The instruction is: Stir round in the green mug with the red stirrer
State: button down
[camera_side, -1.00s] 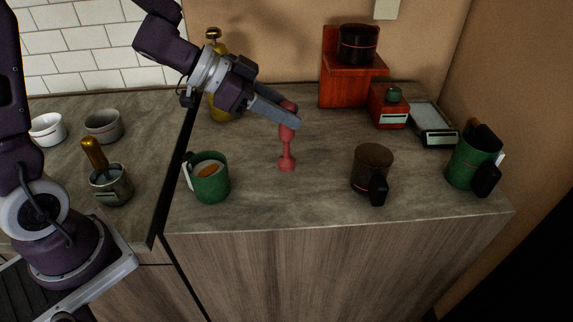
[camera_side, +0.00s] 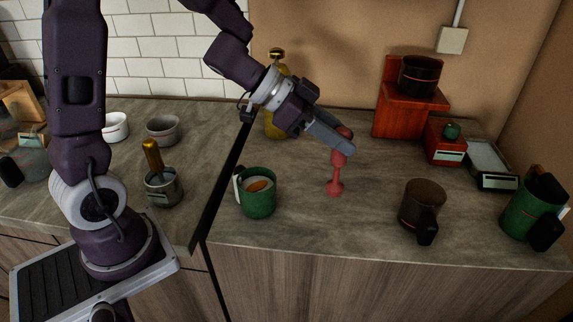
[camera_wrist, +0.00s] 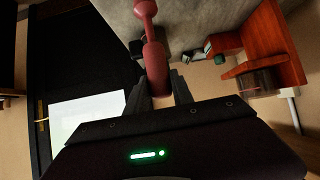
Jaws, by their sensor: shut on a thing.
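The red stirrer (camera_side: 337,160) is upright on or just above the counter, its wide foot down; I cannot tell whether it touches. My gripper (camera_side: 343,146) is shut on its upper part. In the wrist view the stirrer (camera_wrist: 154,62) runs between the fingers of my gripper (camera_wrist: 157,88), its thin neck and foot pointing away. The green mug (camera_side: 259,203) stands upright to the left of the stirrer, apart from it, with something orange and pale inside. Its handle side faces left. The mug is not seen in the wrist view.
A dark brown mug (camera_side: 421,205) stands to the right, and a green container (camera_side: 525,216) with black parts is at the far right. A red wooden stand (camera_side: 398,117) is behind. A metal pot (camera_side: 163,190) with a golden handle is left of the counter gap. Counter between mugs is otherwise clear.

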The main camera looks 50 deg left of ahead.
jog(key=a+f+v, duration=0.1)
jog(key=v, duration=1.7)
jog(key=shift+s+a+f, duration=0.15)
jog(key=shift+s+a, duration=0.25)
notch_tip(320, 180, down, 14)
jog(key=shift+r, duration=0.25)
